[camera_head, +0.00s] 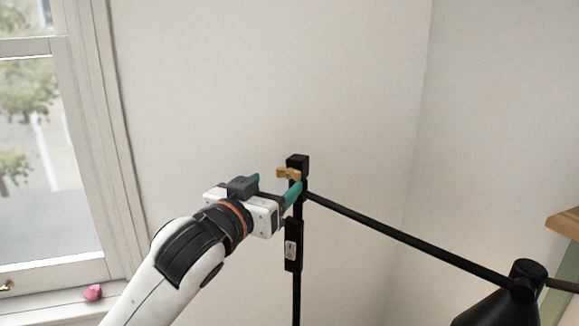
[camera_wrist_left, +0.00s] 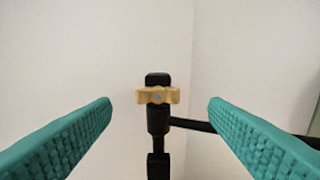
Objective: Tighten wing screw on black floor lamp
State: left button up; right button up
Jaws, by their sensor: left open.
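The black floor lamp (camera_head: 297,262) stands upright in front of the wall, with an arm sloping down to the right to a black shade (camera_head: 497,305). A brass wing screw (camera_head: 288,174) sits near the top of its pole. In the left wrist view the wing screw (camera_wrist_left: 158,95) lies level, its wings pointing left and right, in front of the black lamp head. My left gripper (camera_head: 277,185) is open, with teal fingers (camera_wrist_left: 160,112) spread wide to either side of the screw. The fingers appear apart from the screw. My right gripper is not in view.
A window (camera_head: 45,150) with a white frame is at the left. A small pink object (camera_head: 93,292) lies on its sill. A wooden ledge (camera_head: 564,222) shows at the right edge. The wall behind the lamp is bare.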

aim_at(287, 175)
pick_arm(q)
jog(key=p+x, duration=0.1)
jog(key=x, duration=0.3)
jog(key=shift+w, duration=0.1)
jog(key=p+x, duration=0.1)
jog(key=x, duration=0.3)
jog(key=shift+w+d, duration=0.1)
jog(key=shift+w, duration=0.25)
jog(key=shift+w+d+f, duration=0.1)
jog(key=shift+w+d, duration=0.05)
jog(key=shift+w, duration=0.15)
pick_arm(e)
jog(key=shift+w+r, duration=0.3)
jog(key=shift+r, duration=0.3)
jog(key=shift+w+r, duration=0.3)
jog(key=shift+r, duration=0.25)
pick_arm(q)
jog(key=shift+c, duration=0.3)
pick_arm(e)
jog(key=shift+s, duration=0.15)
